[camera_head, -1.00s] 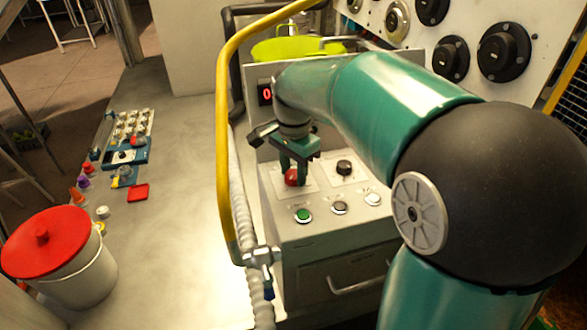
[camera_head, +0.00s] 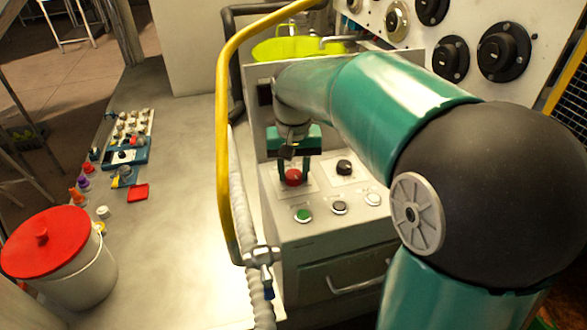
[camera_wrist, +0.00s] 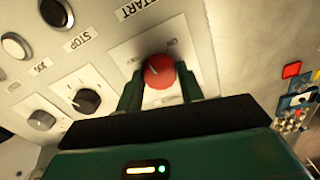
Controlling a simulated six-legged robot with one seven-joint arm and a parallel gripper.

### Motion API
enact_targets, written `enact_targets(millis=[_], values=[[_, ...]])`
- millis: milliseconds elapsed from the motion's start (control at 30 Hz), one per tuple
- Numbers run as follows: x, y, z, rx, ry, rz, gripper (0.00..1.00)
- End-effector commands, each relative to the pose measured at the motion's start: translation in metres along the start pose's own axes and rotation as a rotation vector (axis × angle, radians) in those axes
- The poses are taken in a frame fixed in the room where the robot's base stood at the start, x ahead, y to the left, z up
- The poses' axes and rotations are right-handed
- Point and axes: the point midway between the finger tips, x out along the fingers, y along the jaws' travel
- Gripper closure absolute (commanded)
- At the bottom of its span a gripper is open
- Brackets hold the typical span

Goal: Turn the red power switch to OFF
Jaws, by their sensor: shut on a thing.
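The red power switch (camera_head: 293,177) is a round knob on a white plate on top of the grey control box (camera_head: 330,228). My gripper (camera_head: 294,172) comes down on it from above, with one finger on each side of the knob. In the wrist view my gripper (camera_wrist: 160,88) has its two green fingers closed on the sides of the red switch (camera_wrist: 159,71). A thin pale mark shows on the knob's face. The small labels on its plate are too blurred to read.
A black knob (camera_head: 344,167) sits to the right of the red one. A yellow rail (camera_head: 222,150) and a ribbed hose (camera_head: 241,200) stand close on the left. A red-lidded bucket (camera_head: 45,245) is farther left.

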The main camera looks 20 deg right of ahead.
Motion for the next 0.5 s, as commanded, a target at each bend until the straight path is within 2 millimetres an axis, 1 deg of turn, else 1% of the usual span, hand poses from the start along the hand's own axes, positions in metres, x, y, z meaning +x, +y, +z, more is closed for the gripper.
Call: enact_targets(millis=[300, 500], values=[[-0.0012, 0.0006, -0.001, -0.291, 0.004, 0.001, 0.85], [-0.0012, 0.0005, -0.001, -0.443, 0.005, 0.001, 0.85]])
